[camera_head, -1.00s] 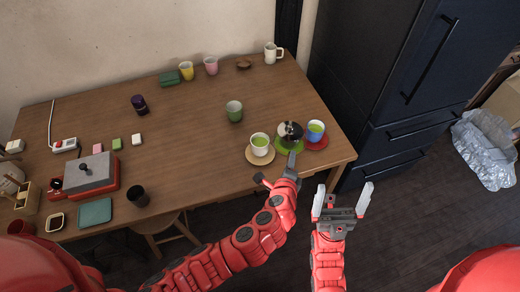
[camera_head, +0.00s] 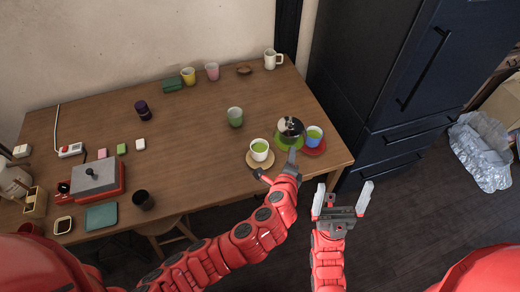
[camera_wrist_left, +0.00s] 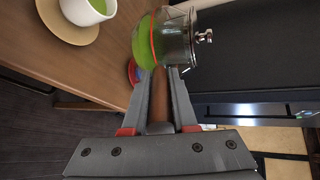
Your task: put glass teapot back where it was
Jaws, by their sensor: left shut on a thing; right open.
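The glass teapot (camera_head: 290,127), with green tea inside and a metal top, is near the table's right end. My left gripper (camera_head: 293,158) is shut on its handle. In the left wrist view the teapot (camera_wrist_left: 165,38) is beyond the fingertips, with the brown handle between the fingers. My right gripper (camera_head: 341,205) is open and empty, off the table's front edge.
A white cup of green tea (camera_head: 260,150) on a tan saucer stands close left of the teapot. A blue cup (camera_head: 314,134) on a red coaster (camera_head: 316,149) stands close right. The table middle (camera_head: 185,140) is clear.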

